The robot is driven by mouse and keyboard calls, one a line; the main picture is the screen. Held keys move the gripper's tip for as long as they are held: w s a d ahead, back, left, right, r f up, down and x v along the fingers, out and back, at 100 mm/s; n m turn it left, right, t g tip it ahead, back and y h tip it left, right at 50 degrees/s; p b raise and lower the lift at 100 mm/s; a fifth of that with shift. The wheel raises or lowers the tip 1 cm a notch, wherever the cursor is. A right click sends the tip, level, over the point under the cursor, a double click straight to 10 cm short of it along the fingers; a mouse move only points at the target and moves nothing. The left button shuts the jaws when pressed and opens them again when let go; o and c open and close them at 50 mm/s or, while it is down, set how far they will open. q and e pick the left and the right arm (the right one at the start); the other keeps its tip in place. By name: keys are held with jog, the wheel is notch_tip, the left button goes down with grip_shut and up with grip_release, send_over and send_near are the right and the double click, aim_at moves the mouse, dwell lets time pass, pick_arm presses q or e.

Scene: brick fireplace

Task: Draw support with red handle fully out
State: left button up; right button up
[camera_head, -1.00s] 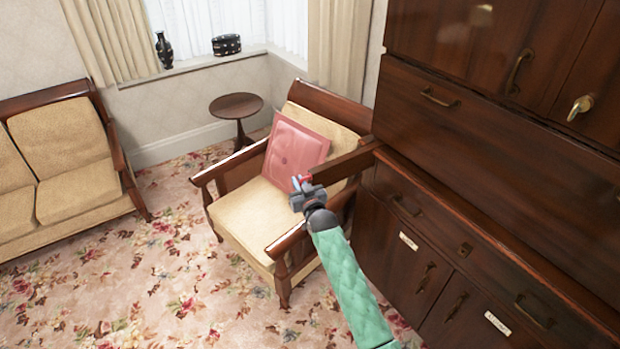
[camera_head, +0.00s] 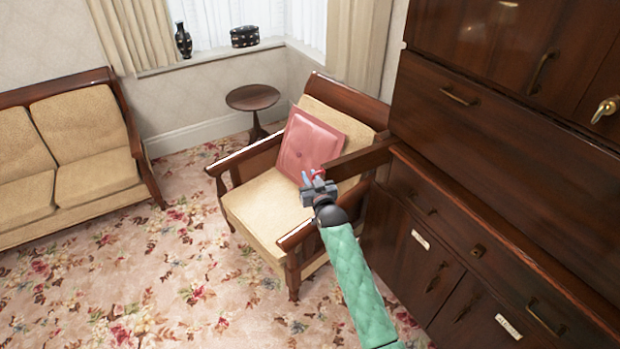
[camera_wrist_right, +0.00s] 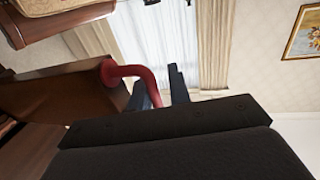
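The wooden support (camera_head: 358,162) sticks out from the front of the dark cabinet, beside the armchair. Its small red handle (camera_head: 318,172) is at the outer end. In the right wrist view the red handle (camera_wrist_right: 138,74) is a curved bar reaching between my finger tips. My right gripper (camera_head: 318,180) is at the handle with its fingers spread on either side of it. In the wrist view the right gripper (camera_wrist_right: 160,90) shows a gap between the handle and one finger. Part of the handle is hidden by the gripper. My left gripper is not in view.
The dark wooden cabinet (camera_head: 480,150) fills the right side. An armchair (camera_head: 265,205) with a pink cushion (camera_head: 309,146) stands close behind the gripper. A sofa (camera_head: 85,165) is at the left, a round side table (camera_head: 252,97) behind. The carpet (camera_head: 180,280) in front is clear.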

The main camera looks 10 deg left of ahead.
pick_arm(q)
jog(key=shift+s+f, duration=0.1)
